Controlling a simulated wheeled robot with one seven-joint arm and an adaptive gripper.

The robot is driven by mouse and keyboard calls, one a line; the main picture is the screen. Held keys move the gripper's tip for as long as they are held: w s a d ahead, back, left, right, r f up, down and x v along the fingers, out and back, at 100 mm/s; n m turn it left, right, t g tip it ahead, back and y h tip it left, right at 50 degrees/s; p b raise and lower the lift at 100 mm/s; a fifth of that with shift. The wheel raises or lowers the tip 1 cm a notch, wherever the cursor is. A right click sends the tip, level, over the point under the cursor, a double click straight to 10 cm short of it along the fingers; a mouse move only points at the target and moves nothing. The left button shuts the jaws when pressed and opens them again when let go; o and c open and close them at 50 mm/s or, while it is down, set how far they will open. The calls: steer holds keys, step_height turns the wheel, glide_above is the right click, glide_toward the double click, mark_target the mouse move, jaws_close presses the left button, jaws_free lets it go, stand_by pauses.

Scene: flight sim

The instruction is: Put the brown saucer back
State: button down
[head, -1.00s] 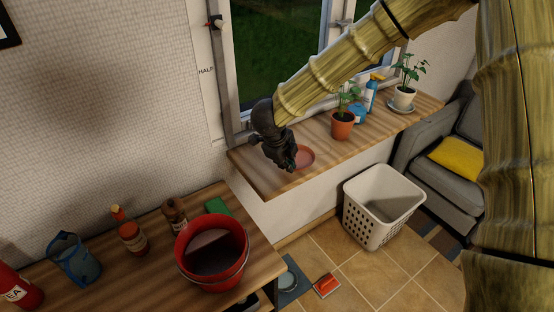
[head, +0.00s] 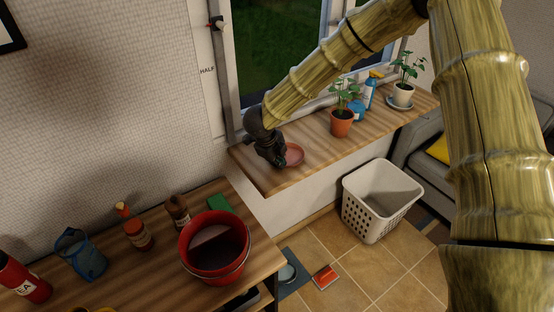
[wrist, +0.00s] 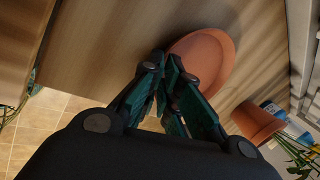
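The brown saucer (head: 295,154) is a round terracotta dish at the near left part of the wooden windowsill (head: 313,137). My gripper (head: 281,161) reaches down at its left side. In the wrist view the dark green fingers (wrist: 167,62) are drawn nearly together at the rim of the saucer (wrist: 208,58), one finger overlapping it. The fingertips' contact is partly hidden, but the saucer moves with my gripper. I cannot tell whether the saucer touches the sill or is just above it.
A terracotta pot with a plant (head: 341,122) stands right of the saucer. A white basket (head: 381,200) stands on the floor below. A red bucket (head: 216,247) sits on the nearer table.

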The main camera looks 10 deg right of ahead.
steer(key=c, duration=1.6)
jaws_free()
steer(key=shift+f, duration=0.1)
steer(key=shift+c, duration=0.2)
steer(key=b+v, duration=0.2)
steer(key=v, duration=1)
